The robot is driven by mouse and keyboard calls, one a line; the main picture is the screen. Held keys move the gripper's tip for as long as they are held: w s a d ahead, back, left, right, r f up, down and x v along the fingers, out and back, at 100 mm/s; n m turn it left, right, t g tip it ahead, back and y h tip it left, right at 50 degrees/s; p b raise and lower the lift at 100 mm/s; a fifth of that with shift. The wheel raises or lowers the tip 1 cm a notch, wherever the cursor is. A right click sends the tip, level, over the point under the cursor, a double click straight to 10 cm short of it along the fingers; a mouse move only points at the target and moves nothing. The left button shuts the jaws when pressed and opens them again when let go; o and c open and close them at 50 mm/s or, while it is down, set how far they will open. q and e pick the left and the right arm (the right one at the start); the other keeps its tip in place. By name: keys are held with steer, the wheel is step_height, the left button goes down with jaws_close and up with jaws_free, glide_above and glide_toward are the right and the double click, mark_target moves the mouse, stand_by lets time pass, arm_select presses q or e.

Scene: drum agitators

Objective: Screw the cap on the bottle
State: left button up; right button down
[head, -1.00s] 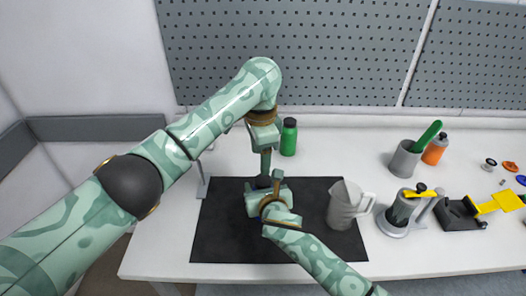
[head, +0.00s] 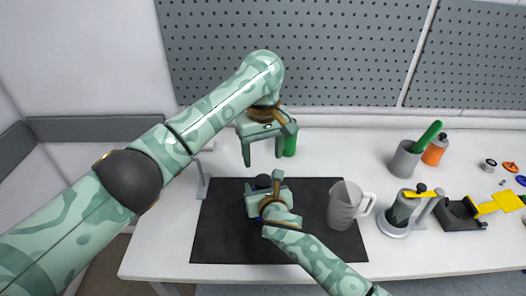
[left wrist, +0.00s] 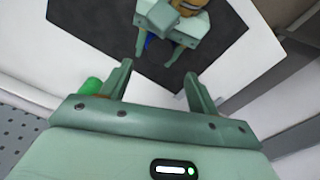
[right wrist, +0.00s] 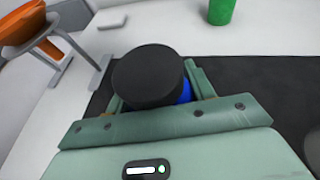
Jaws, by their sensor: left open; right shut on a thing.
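The blue bottle (right wrist: 187,91) is held in my right gripper (head: 264,188) above the dark mat. The black cap (right wrist: 150,75) sits on top of the bottle in the right wrist view and hides most of it. Whether the cap is fully seated cannot be told. In the head view the cap (head: 263,181) is a small dark disc at my right gripper. My left gripper (head: 263,160) is open and empty, fingers pointing down, above and apart from the cap. The left wrist view shows its two spread fingers (left wrist: 158,74) with a bit of the blue bottle (left wrist: 150,42) beyond.
A green bottle (head: 289,145) stands behind my left gripper, partly hidden. A grey pitcher (head: 344,207) stands on the right of the dark mat (head: 222,238). Further right are a grey cup (head: 403,160), an orange bottle (head: 434,151) and a black-and-yellow tool (head: 464,214).

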mark_target(263, 180)
arm_select(q)
steer(key=shift+f, duration=4)
steer(key=c, duration=1.1)
steer(key=shift+o, duration=0.2)
steer(key=m, duration=0.3)
steer(key=o, duration=1.1)
